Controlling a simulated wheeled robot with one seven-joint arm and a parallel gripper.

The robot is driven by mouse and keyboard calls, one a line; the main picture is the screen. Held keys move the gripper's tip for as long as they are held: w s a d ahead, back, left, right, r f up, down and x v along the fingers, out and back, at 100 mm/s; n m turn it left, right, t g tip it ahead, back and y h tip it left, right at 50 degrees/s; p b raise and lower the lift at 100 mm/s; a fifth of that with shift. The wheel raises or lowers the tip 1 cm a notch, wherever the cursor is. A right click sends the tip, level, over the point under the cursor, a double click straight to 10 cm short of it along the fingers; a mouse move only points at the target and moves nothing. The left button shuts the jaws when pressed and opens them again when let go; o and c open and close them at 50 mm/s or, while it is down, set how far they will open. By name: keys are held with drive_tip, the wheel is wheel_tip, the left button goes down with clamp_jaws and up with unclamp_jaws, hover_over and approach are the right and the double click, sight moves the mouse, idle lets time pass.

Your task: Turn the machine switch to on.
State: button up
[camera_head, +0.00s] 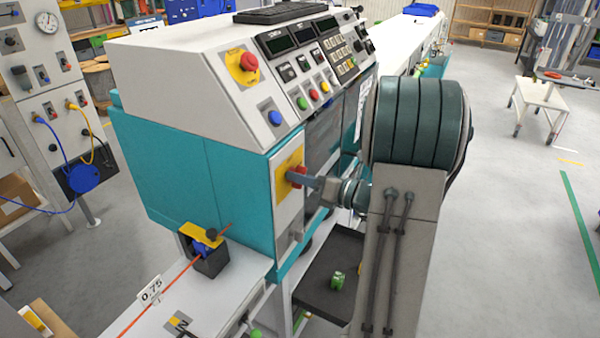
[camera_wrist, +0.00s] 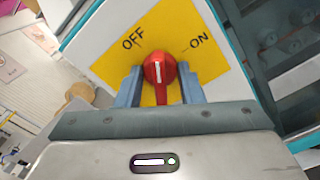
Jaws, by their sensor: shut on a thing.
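The machine switch is a red knob (camera_wrist: 160,70) on a yellow plate (camera_wrist: 113,64) marked OFF at upper left and ON at upper right. Its white line points up in the wrist view, between the two words. In the head view the red knob (camera_head: 296,175) and yellow plate (camera_head: 286,171) are on the front of the teal and white machine (camera_head: 190,165). My gripper (camera_head: 304,179) reaches the knob from the right. In the wrist view its blue-grey fingers stand on both sides of the knob, shut on it.
A sloped panel with a yellow-backed red button (camera_head: 248,62) and several coloured buttons is above the switch. A white bench with an orange cable (camera_head: 168,286) lies at lower left. A dark tray with a green item (camera_head: 337,281) is below my arm. Open floor is at right.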

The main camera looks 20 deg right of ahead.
drive_tip(key=shift+d+r+m+p, duration=0.1)
drive_tip(key=shift+r+m+p, duration=0.05)
drive_tip(key=shift+m+p, duration=2.25)
drive_tip(key=shift+p, duration=0.5)
drive_tip(key=shift+m, duration=0.6)
drive_tip(key=m, duration=0.4)
drive_tip(key=o, duration=0.7)
drive_tip(key=v, duration=0.8)
